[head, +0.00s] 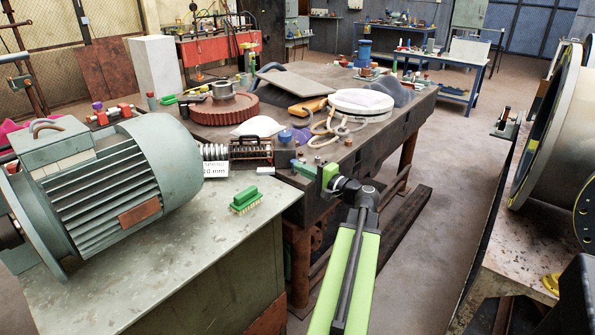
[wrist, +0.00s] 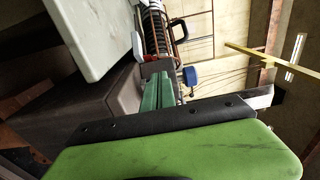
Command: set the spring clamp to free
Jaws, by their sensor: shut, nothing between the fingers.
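The spring clamp (head: 248,150) appears to be the coil spring in a dark frame with reddish rods, at the back edge of the grey bench beside the motor. A white label card (head: 215,170) stands in front of its left end. In the wrist view the coil (wrist: 157,30) runs up beside a black looped handle (wrist: 178,29). Its setting cannot be read. My gripper (head: 298,165) is to the right of the clamp, apart from it in the head view. Its green fingers (wrist: 157,90) are shut and empty, pointing towards the clamp's near end in the wrist view.
A large grey-green motor (head: 115,185) fills the left bench. A green brush (head: 245,201) lies on the bench front. The dark table (head: 370,140) behind holds a red gear (head: 210,108), a white disc (head: 360,102) and hoses.

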